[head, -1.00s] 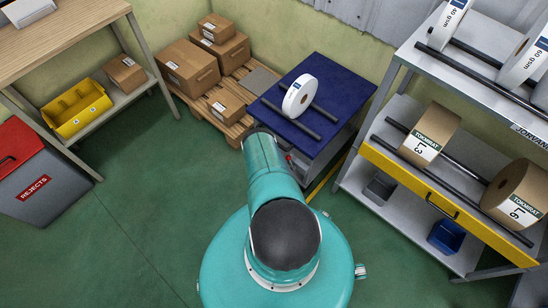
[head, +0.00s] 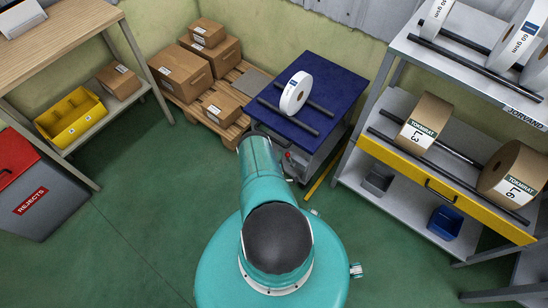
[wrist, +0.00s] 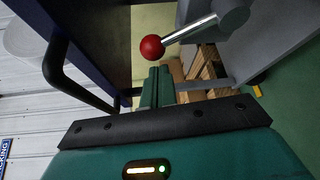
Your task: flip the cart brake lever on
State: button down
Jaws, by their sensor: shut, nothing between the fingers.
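The cart (head: 337,82) has a blue top carrying a white roll between two dark bars. Its brake lever shows in the wrist view as a metal rod (wrist: 190,29) with a red ball knob (wrist: 152,47), running up right to a grey hub (wrist: 234,14). In the head view only a small red spot (head: 287,155) shows at the cart's near side, beside my arm. My gripper (wrist: 158,72) is shut and empty in the wrist view. Its teal fingertips lie just below the knob in the picture; I cannot tell whether they touch it. My arm hides the gripper in the head view.
A black cart handle (wrist: 62,75) curves left of my fingers. A pallet with boxes (head: 235,130) stands left of the cart. Green floor (head: 150,200) is free at the left.

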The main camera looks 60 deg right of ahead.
jog(key=shift+s+d+r, duration=0.1)
jog(key=shift+s, duration=0.35)
